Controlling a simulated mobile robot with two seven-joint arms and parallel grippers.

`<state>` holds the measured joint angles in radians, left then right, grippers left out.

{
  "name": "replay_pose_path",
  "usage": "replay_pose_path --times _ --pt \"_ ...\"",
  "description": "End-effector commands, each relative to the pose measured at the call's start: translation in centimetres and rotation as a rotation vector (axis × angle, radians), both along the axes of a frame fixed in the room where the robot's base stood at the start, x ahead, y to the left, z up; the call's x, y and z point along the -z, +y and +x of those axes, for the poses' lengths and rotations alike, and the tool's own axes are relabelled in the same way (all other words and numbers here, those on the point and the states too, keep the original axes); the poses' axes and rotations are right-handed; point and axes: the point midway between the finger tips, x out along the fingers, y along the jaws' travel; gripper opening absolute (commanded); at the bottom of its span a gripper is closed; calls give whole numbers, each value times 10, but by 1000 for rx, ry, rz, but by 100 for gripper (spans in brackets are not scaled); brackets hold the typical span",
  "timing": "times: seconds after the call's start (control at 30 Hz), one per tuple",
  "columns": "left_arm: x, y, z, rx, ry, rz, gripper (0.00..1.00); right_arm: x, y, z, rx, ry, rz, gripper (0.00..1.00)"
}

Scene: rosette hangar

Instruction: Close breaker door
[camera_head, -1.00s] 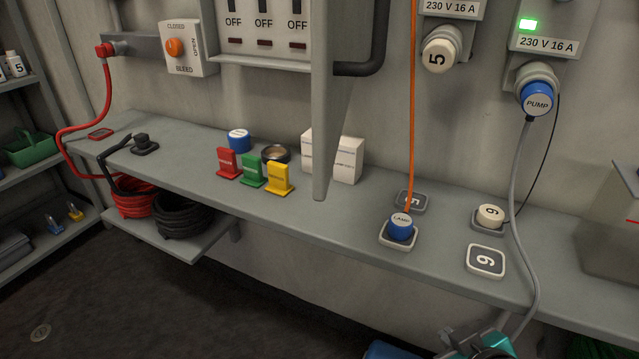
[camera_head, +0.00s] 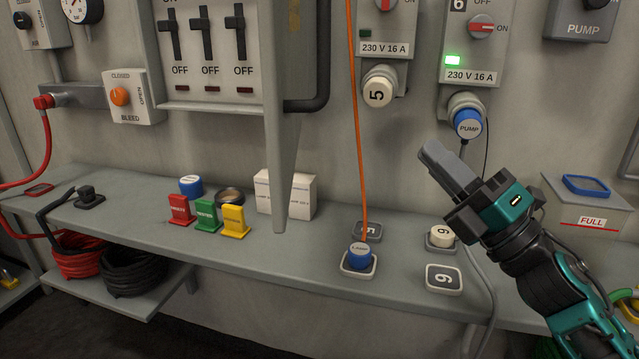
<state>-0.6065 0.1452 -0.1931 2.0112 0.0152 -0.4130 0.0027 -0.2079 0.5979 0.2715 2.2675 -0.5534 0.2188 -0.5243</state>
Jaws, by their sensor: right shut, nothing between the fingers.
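The breaker door (camera_head: 283,130) is a grey panel seen nearly edge-on. It stands open, swung out from the right side of the breaker box (camera_head: 215,98). Three black breaker switches, each over an OFF label, show uncovered inside the box. My right gripper (camera_head: 432,157) is in front of the wall, right of the door and well apart from it. Its fingers are shut with nothing between them, pointing up and left. My left gripper is not in view.
The grey shelf (camera_head: 300,258) holds red, green and yellow tags (camera_head: 205,215), white boxes (camera_head: 298,195) and a blue lamp plug (camera_head: 359,254). An orange cable (camera_head: 357,120) hangs between the door and my right gripper. The pump plug (camera_head: 467,123) is behind the gripper.

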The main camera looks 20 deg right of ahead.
Motion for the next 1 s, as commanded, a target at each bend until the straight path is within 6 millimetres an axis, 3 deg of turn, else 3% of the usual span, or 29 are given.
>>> replay_pose_path --times 0.03,0.17,0.3,0.43,0.73,1.0 --pt "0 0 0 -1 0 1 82 -13 8 -7 -34 -84 -126 0" --pt "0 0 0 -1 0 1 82 -28 28 -28 -130 -277 -451 0" --pt "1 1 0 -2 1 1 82 -26 39 -49 -228 -442 -773 0" --pt "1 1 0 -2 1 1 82 -17 39 -63 -301 -535 -989 0" --pt "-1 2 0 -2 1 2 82 -9 42 -70 -361 -590 -1136 0" --pt "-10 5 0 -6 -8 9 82 -11 80 -59 -361 -589 -1131 0"
